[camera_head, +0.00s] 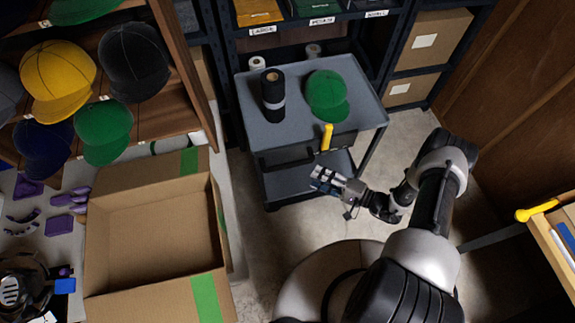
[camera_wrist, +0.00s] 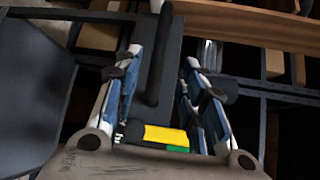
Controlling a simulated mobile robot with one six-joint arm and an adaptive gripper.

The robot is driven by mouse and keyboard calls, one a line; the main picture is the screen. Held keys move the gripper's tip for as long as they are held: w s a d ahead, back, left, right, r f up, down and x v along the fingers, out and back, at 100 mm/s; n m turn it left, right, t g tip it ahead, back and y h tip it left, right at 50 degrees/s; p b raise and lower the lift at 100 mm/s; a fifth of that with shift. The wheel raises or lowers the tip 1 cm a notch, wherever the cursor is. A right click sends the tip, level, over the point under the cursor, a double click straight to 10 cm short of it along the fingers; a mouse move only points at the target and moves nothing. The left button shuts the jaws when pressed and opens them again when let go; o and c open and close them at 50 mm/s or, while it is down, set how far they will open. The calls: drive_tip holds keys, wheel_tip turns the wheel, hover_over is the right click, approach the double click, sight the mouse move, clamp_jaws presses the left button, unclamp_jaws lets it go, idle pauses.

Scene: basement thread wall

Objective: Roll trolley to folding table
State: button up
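The trolley (camera_head: 294,133) is a grey cart with a flat top and a lower shelf (camera_head: 311,179), standing against the back shelving. A black roll (camera_head: 273,92) and a green cap (camera_head: 326,92) rest on its top. A dark handle bar runs along its front edge. My gripper (camera_head: 319,178) is in front of the trolley, below the top's edge. In the wrist view my gripper (camera_wrist: 162,60) has its two fingers spread, with a dark bar (camera_wrist: 160,55) between them; I cannot tell whether they touch it. I cannot identify the folding table with certainty.
An open cardboard box (camera_head: 152,240) stands at left on a pale surface with purple pieces. Caps hang on a wooden rack (camera_head: 178,60) at upper left. Shelving fills the back. A drawer unit (camera_head: 553,225) with a yellow handle is at right. Bare floor (camera_head: 400,140) lies right of the trolley.

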sight(289, 166)
drive_tip(key=b+x, duration=0.1)
drive_tip(key=x, duration=1.1)
drive_tip(key=shift+w+a+b, duration=0.2)
drive_tip(key=shift+a+b, duration=0.05)
drive_tip(key=shift+b, duration=0.05)
drive_tip(key=shift+c, duration=0.5)
clamp_jaws()
